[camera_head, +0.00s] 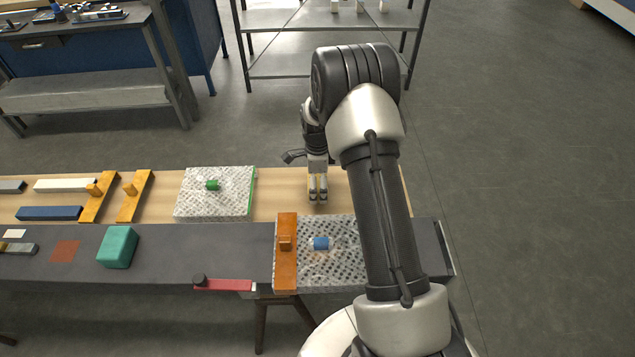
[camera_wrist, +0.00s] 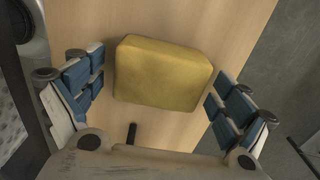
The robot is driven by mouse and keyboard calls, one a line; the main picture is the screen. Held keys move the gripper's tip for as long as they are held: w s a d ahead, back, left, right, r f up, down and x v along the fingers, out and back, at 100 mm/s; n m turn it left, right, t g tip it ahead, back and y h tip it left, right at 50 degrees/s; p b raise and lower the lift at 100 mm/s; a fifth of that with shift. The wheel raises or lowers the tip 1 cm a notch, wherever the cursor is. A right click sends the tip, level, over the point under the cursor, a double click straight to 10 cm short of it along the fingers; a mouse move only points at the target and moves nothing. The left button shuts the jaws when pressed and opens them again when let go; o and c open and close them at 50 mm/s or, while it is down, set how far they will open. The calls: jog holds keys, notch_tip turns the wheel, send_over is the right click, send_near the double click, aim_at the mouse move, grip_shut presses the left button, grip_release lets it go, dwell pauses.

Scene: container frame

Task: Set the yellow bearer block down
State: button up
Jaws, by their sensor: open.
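The yellow bearer block (camera_wrist: 162,72) is a rounded, worn yellow block in the wrist view, over the light wood surface. My gripper (camera_wrist: 158,95) is open, with one blue-padded finger on each side of the block. In the head view my gripper (camera_head: 318,198) points down over the wooden strip of the bench. The block is mostly hidden there behind the fingers. I cannot tell how far the fingertips are above the wood.
A perforated plate with a green knob (camera_head: 214,208) lies left of my gripper. Another perforated plate (camera_head: 345,268) with an orange bar (camera_head: 286,262) and blue piece (camera_head: 321,243) is in front.

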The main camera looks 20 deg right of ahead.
notch_tip(320, 180, up, 20)
jog(key=s+a+n+p, duration=0.2)
jog(key=n+p, duration=0.1)
jog(key=p, duration=0.1)
jog(key=s+a+r+n+t, duration=0.1)
jog(key=s+a+r+n, duration=0.1)
jog(key=s+r+n, duration=0.3)
jog(key=s+a+r+n+t, duration=0.1)
jog(key=s+a+r, duration=0.2)
jog(key=r, duration=0.4)
jog(key=s+a+r+n+t, duration=0.1)
jog(key=s+a+r+n, duration=0.1)
jog(key=s+n, duration=0.4)
jog(key=s+a+r+n+t, duration=0.1)
jog(key=s+n, duration=0.6)
jog(key=s, duration=0.8)
jog(key=shift+s+a+r+n+t, duration=0.15)
jog(key=shift+a+r+n+t, duration=0.15)
jog(key=shift+a+r, duration=0.55)
jog(key=shift+a+f, duration=0.2)
